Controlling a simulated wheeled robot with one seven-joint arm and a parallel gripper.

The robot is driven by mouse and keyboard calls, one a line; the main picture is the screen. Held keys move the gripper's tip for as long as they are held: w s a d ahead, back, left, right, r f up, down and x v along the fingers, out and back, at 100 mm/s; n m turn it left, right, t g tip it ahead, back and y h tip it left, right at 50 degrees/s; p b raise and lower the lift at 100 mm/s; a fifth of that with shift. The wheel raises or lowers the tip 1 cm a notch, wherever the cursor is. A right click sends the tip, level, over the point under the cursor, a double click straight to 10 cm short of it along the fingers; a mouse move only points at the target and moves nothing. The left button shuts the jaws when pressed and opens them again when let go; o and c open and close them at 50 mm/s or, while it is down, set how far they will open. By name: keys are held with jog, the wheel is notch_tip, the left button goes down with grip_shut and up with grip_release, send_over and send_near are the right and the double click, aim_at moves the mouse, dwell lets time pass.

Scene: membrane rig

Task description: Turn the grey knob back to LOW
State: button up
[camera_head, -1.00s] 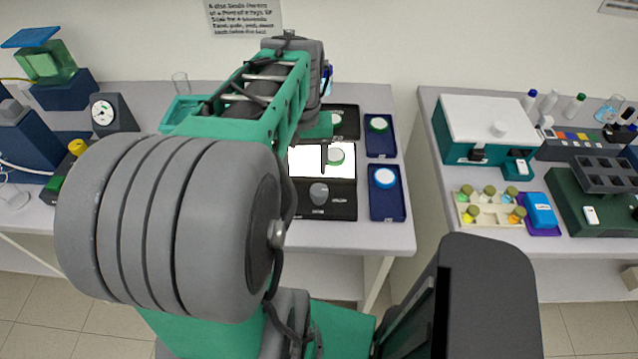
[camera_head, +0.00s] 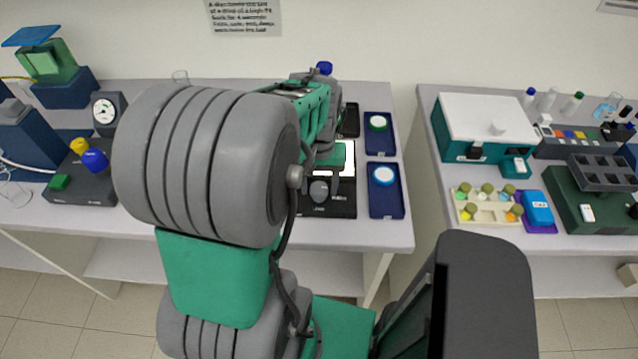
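The grey knob (camera_head: 319,191) stands on the front part of a black device (camera_head: 343,204) that has a lit white panel (camera_head: 348,160). The marks by the knob are too small to read. My gripper (camera_head: 328,160) is over the lit panel, just behind the knob in the picture. Its fingers are mostly hidden by my arm and its own green body. I cannot tell whether they touch the knob, or whether they are open or shut.
A box with yellow, blue and green knobs (camera_head: 82,190) is at left. A gap separates the right-hand table.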

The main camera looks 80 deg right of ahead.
grip_shut()
dwell(0.3)
jog(key=shift+m, duration=0.3)
jog(key=m, duration=0.8)
jog(key=shift+m+b, duration=0.35)
jog(key=shift+m, duration=0.05)
jog(key=m, duration=0.4)
jog(key=shift+m, duration=0.3)
jog(key=shift+d+m, duration=0.1)
jog(key=shift+m, duration=1.9)
